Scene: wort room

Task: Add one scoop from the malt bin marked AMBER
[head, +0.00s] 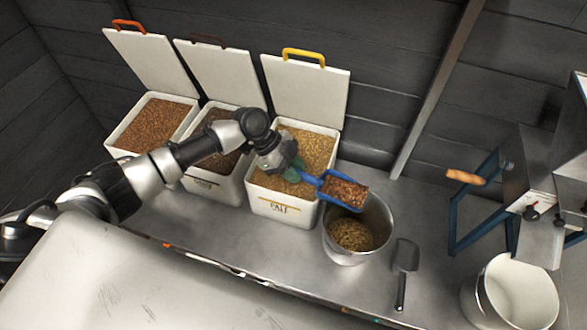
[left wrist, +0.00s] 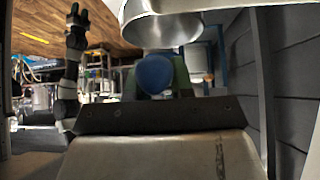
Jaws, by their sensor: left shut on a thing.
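My left gripper (head: 297,170) is shut on the handle of a blue scoop (head: 318,183). The scoop holds reddish-brown grain (head: 345,190) and hangs over the left rim of a metal bucket (head: 341,249). Pale brown grain (head: 352,235) lies in the bucket. Three white open bins stand in a row. The left bin (head: 122,137), with an orange lid handle, holds reddish-brown grain; my arm hides its label. The middle bin (head: 232,188), with a dark handle, has an unreadable label. The right bin (head: 268,205), with a yellow handle, holds pale grain and seems marked PALE. The scoop's blue end shows in the left wrist view (left wrist: 155,74).
A grey hand scoop (head: 405,256) lies on the metal counter right of the bucket. An empty white bucket (head: 478,303) stands at the front right. A blue-framed machine (head: 484,203) with a wooden handle is at the right. The raised lids back the bins.

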